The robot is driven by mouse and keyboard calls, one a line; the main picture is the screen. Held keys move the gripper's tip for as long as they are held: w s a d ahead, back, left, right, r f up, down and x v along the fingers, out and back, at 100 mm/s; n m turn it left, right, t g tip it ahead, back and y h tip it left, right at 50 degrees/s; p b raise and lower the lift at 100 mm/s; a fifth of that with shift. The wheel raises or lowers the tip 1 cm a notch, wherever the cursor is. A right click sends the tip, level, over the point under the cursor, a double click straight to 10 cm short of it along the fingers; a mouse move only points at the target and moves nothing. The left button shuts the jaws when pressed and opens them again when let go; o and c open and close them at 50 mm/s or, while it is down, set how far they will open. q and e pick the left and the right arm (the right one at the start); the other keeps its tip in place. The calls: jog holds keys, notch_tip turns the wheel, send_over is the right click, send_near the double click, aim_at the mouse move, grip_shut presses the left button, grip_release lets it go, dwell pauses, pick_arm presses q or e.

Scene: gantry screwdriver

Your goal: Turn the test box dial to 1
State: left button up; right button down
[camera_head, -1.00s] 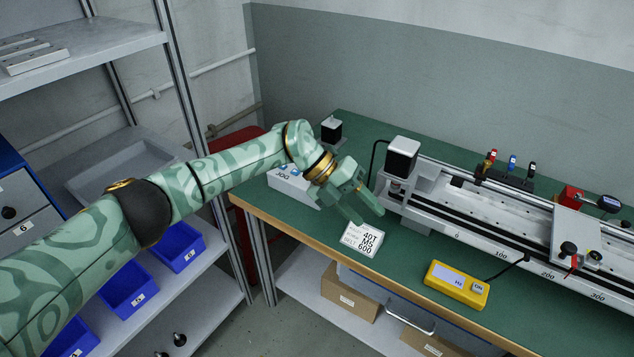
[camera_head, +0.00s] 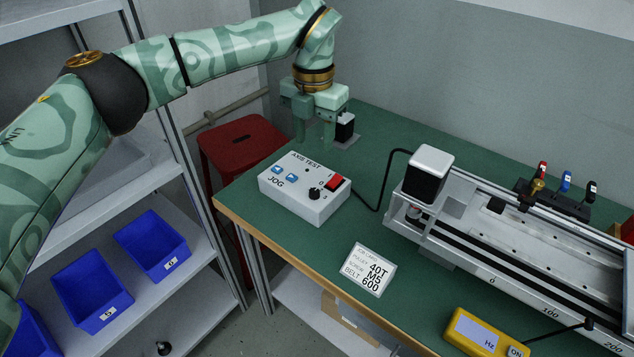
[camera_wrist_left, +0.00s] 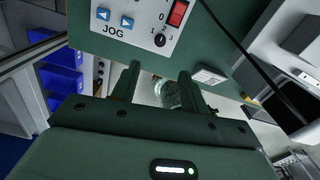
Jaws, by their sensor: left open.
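The white test box (camera_head: 290,203), labelled AXIS TEST, stands on the green bench near its left end. Its black dial (camera_head: 314,193) is on the top panel, near the red switch (camera_head: 335,182) and two blue JOG buttons. My left gripper (camera_head: 314,142) is open and empty, fingers pointing down, beyond the box in the head view and apart from the dial. In the wrist view its fingers (camera_wrist_left: 160,72) show below the box.
A black motor-like block (camera_head: 345,127) stands close behind my left gripper. The gantry rail (camera_head: 490,250) fills the bench's right side. A label card (camera_head: 369,270) and yellow meter (camera_head: 482,335) lie in front. A black cable runs from the box to the gantry. A red stool (camera_head: 240,140) is left.

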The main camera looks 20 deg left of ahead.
aim_at(315, 191)
pick_arm(q)
notch_tip(315, 191, down, 12)
jog(key=b, duration=0.4)
jog(key=shift+f, duration=0.7)
jog(key=shift+c, duration=1.4)
grip_shut()
pick_arm(e)
jog(key=shift+g, duration=0.3)
jog(key=f, duration=0.2)
jog(key=s+f, duration=0.1)
jog(key=f, duration=0.1)
jog(key=shift+s+d, duration=0.1)
jog(key=shift+d, duration=0.25)
